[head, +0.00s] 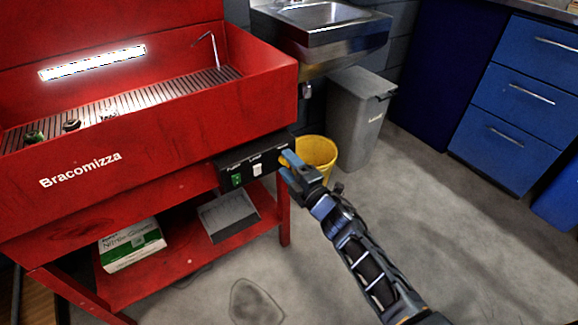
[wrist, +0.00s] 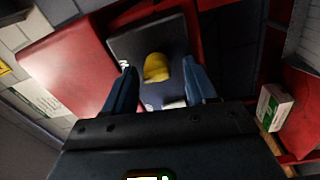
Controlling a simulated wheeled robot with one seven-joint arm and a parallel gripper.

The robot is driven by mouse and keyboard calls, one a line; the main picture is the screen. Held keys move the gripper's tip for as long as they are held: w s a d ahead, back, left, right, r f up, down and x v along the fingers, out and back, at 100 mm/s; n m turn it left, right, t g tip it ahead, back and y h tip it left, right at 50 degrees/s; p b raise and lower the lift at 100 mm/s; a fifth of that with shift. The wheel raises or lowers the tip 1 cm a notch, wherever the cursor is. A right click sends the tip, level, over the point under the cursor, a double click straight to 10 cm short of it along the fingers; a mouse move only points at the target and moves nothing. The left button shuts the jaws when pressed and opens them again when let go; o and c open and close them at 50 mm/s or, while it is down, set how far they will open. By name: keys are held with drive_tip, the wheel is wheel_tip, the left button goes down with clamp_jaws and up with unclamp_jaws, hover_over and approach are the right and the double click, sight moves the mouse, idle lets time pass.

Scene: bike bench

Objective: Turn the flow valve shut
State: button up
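The flow valve shows in the wrist view as a yellow knob (wrist: 157,66) on a black control box (wrist: 135,42). In the head view the control box (head: 226,168) is on the front of the red washer, and my fingers cover the valve at its right end. My gripper (head: 290,160) is at that end of the box. In the wrist view my gripper (wrist: 159,70) is open, with one blue finger on each side of the knob. A gap shows beside each finger, and I cannot tell how far the tips reach along the knob. The exact turn of the knob is unclear.
The red washer (head: 150,150) fills the left side. A green switch (head: 237,180) and a white switch (head: 257,169) are on the box. A yellow bucket (head: 322,152) and a grey bin (head: 358,115) stand behind my gripper.

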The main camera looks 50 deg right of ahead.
drive_tip(key=v, duration=0.8)
idle(0.7)
drive_tip(key=s+a+r+m+g+y, duration=0.15)
drive_tip(key=s+a+r+m, duration=0.35)
drive_tip(key=s+a, duration=0.6)
drive_tip(key=s+a+r+m+g+y, duration=0.1)
drive_tip(key=s+a+r+m+y, duration=0.45)
drive_tip(key=s, duration=0.85)
drive_tip(key=s+a+r+m+h+p, duration=0.1)
drive_tip(key=s+a+r+p, duration=0.1)
drive_tip(key=r+p, duration=0.5)
drive_tip(key=s+a+r+m+p, duration=0.1)
drive_tip(key=s+a+r+p, duration=0.1)
drive_tip(key=r+p, duration=0.5)
wheel_tip(320, 180, up, 4)
drive_tip(key=shift+s+r+m+h, duration=0.1)
drive_tip(key=shift+s+m+h, duration=0.25)
drive_tip(key=shift+s+h, duration=0.05)
drive_tip(key=shift+g, duration=0.25)
drive_tip(key=shift+c, duration=0.4)
